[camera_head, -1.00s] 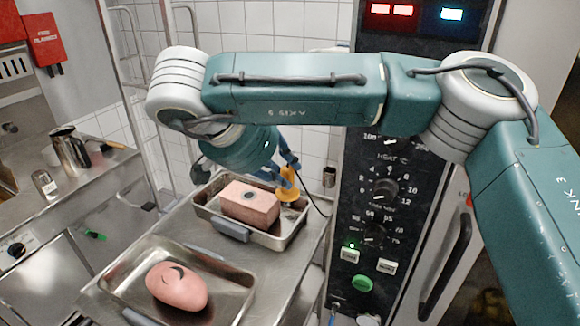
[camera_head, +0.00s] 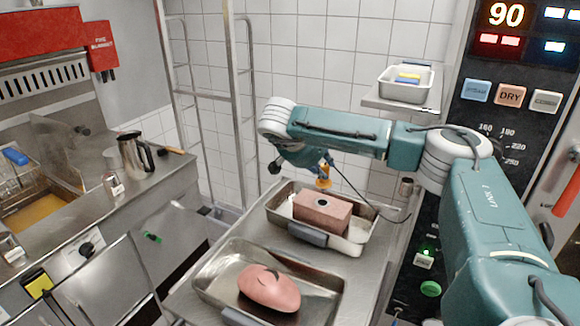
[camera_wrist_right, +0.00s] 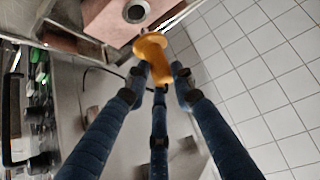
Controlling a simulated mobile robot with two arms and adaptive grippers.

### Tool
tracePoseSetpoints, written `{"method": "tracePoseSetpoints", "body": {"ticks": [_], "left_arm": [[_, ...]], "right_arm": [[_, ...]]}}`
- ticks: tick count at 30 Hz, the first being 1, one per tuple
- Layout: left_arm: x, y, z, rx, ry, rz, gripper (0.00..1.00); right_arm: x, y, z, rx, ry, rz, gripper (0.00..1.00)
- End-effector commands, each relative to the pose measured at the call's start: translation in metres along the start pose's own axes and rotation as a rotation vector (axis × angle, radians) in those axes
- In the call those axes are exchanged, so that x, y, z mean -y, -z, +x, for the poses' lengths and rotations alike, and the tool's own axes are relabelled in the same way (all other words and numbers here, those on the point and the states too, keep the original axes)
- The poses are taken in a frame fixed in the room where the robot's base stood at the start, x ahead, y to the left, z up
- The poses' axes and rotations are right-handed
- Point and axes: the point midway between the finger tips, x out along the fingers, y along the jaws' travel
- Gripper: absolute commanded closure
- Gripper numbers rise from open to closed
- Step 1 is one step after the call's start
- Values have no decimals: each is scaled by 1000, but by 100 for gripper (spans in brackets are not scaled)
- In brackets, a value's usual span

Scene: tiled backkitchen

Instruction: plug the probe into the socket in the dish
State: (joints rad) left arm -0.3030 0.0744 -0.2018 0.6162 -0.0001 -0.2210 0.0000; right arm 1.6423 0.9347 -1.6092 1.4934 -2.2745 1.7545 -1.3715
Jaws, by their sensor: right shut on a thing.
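The probe is a yellow-orange knob (camera_head: 323,183) with a dark cable running right. My right gripper (camera_head: 324,168) is shut on it above the far dish (camera_head: 362,229). In that metal dish lies a pink block (camera_head: 325,216) with a dark round socket (camera_head: 321,203) in its top. In the head view the probe is just above the socket. In the right wrist view the probe (camera_wrist_right: 151,48) is between my blue fingers (camera_wrist_right: 160,76), with the socket (camera_wrist_right: 135,12) beyond it; they look apart. My left gripper is not in view.
A nearer metal tray (camera_head: 215,262) holds a rounded pink piece (camera_head: 268,288). The oven control panel (camera_head: 508,100) stands at right. A wall shelf (camera_head: 395,106) with a small metal pan is behind my arm. A tall metal rack (camera_head: 236,100) stands left of the trays.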

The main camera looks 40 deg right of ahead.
Motion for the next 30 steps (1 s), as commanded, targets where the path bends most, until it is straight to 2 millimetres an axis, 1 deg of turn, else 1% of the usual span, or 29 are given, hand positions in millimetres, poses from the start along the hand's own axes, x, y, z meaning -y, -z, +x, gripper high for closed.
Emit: {"method": "tracePoseSetpoints", "body": {"ticks": [1, 5, 9, 18, 21, 30], "left_arm": [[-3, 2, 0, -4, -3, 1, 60], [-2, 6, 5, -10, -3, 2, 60], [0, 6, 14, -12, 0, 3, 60], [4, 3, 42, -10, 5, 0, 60], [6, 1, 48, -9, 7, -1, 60], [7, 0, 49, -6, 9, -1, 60]], "right_arm": [[-3, 2, 4, 0, -3, 4, 100], [-4, 0, 9, -1, -4, 5, 100], [-4, -8, 16, -1, -4, 4, 100], [-5, -30, 39, -1, -4, 3, 100], [-5, -35, 44, -1, -4, 4, 100], [-5, -37, 46, -1, -3, 5, 100]]}}
